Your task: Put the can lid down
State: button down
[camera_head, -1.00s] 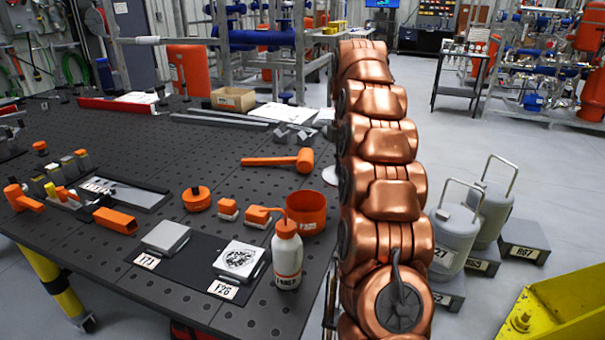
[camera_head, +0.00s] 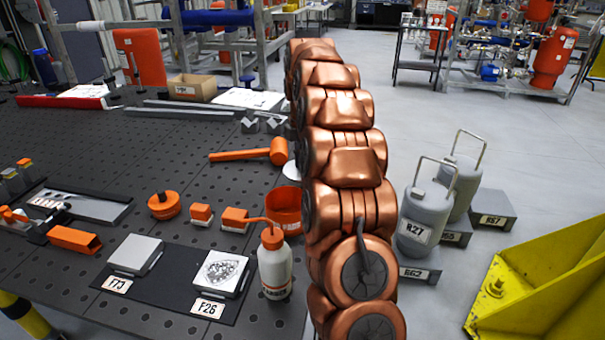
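A round orange lid-like piece with a knob on top (camera_head: 164,205) sits on the dark perforated table (camera_head: 170,150). It looks like the can lid, and nothing is touching it. An open orange can (camera_head: 285,212) stands to its right, partly hidden by the white bottle and close beside my arm in the picture. My copper-coloured arm rises along the right side of the table. My gripper does not show, so I cannot tell what it holds.
A white bottle with an orange cap (camera_head: 274,265) stands at the front. Orange blocks (camera_head: 201,214) and an orange mallet (camera_head: 256,154) lie nearby. Grey cylinders (camera_head: 424,215) and a yellow bracket (camera_head: 545,285) stand right, on the floor. Bare table shows behind the lid.

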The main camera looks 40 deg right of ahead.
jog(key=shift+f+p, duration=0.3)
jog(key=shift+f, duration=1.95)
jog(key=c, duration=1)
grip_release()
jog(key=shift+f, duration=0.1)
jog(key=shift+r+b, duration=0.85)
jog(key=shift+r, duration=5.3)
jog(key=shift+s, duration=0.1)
